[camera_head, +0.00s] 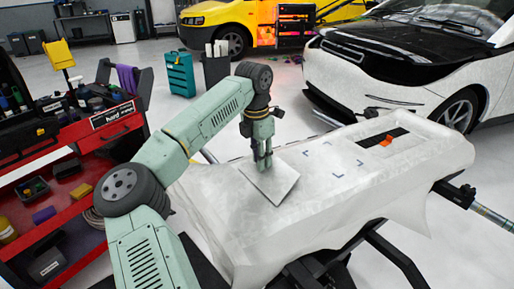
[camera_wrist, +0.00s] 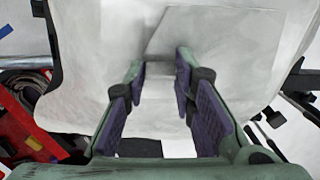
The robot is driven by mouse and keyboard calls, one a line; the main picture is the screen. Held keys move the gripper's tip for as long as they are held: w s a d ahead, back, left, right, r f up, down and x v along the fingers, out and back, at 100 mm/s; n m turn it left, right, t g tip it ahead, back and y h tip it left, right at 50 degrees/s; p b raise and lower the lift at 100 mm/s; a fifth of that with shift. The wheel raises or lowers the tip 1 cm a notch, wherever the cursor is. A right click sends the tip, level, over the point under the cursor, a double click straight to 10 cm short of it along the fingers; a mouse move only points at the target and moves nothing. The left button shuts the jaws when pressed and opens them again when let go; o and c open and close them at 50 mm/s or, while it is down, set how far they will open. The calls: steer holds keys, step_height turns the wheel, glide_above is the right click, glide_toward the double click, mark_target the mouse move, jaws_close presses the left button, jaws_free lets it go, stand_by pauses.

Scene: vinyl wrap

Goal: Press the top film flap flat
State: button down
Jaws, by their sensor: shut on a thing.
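The bumper-like panel (camera_head: 340,190) lies on a stand, draped in whitish film that hangs over its edges. A flat grey-white square, the top film flap (camera_head: 275,188), sits at the panel's left end and looks slightly tilted. It also shows in the wrist view (camera_wrist: 215,35). My gripper (camera_head: 264,165) points down at the flap's upper left edge. In the wrist view its fingers (camera_wrist: 162,58) stand on both sides of a small pale strip at the flap's edge and are shut on it. Whether the flap's underside touches the panel I cannot tell.
Blue corner marks (camera_head: 333,160) lie on the panel's middle. A red tool cart (camera_head: 75,160) stands at the left. A black and white car (camera_head: 410,70) is behind.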

steer(key=shift+w+d+f+g+y+p, duration=0.25)
steer(key=shift+d+g+y+p, duration=0.25)
steer(key=shift+y+p, duration=0.55)
steer(key=shift+w+f+g+y+p, duration=0.1)
steer(key=shift+f+g+y+p, duration=0.25)
steer(key=shift+f+g+p, duration=0.35)
steer(key=shift+r, duration=0.1)
steer(key=c, duration=1.3)
jaws_free()
steer(key=v, duration=1.2)
steer(key=shift+d, duration=0.1)
